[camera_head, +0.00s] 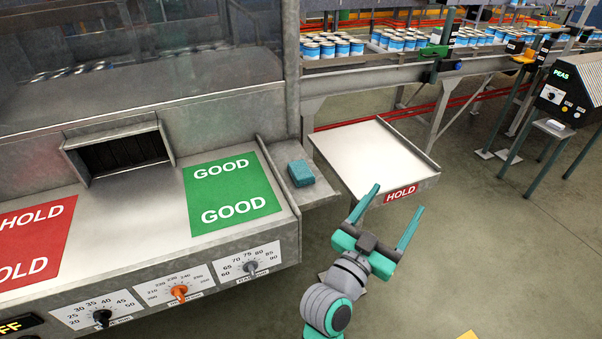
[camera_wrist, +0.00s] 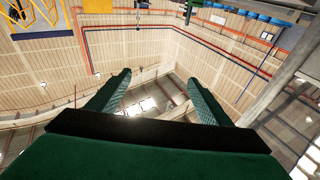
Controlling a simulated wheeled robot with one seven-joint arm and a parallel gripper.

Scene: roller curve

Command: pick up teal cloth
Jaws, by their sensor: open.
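The teal cloth (camera_head: 300,173) is a small folded block in the head view. It lies on a narrow grey metal ledge (camera_head: 322,190) at the right end of the machine's counter. My gripper (camera_head: 392,203) is open and empty, to the right of the cloth and apart from it, in front of the HOLD tray. Its two teal fingers point up and away in the head view. In the wrist view my open fingers (camera_wrist: 155,95) show with nothing between them, and the cloth is not seen there.
The white HOLD tray (camera_head: 375,150) stands to the right of the ledge. A green GOOD mat (camera_head: 232,193) and a red HOLD mat (camera_head: 35,240) lie on the counter, with knobs (camera_head: 180,292) on its front. Cans (camera_head: 330,47) line the conveyor behind.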

